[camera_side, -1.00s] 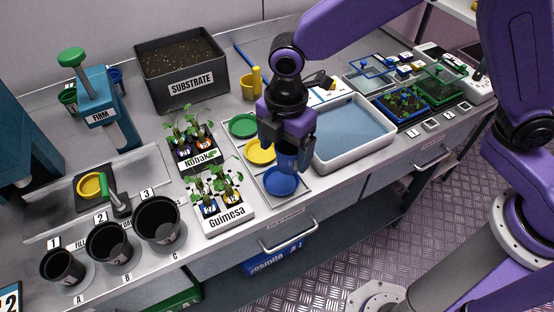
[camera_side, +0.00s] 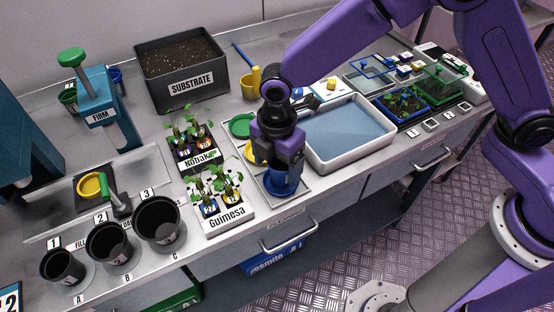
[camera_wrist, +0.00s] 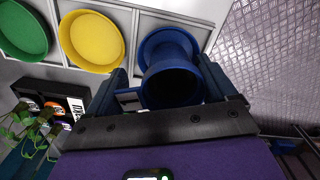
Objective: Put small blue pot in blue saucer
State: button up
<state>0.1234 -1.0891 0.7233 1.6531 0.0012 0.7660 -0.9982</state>
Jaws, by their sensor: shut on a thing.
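My gripper (camera_side: 279,163) is shut on the small blue pot (camera_side: 279,182), with its fingers on either side of it. The pot is upright, low over the blue saucer (camera_side: 282,194) at the front of the saucer tray. The saucer is mostly hidden behind the pot in the side view. In the wrist view, the dark mouth of the pot (camera_wrist: 171,88) shows between the fingers, and the blue saucer (camera_wrist: 168,38) shows beyond it. I cannot tell whether the pot's base touches the saucer.
A yellow saucer (camera_wrist: 91,40) and a green saucer (camera_wrist: 22,30) lie in the same row. Plants labelled Guimesa (camera_side: 228,222) stand just left of my gripper. A white basin (camera_side: 349,161) stands close on the right. The bench's front edge is near.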

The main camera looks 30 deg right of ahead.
jog(key=shift+f, duration=0.4)
jog(key=o, duration=0.9)
jog(key=shift+c, duration=0.2)
jog(key=shift+r, duration=0.1)
notch_tip(320, 180, up, 13)
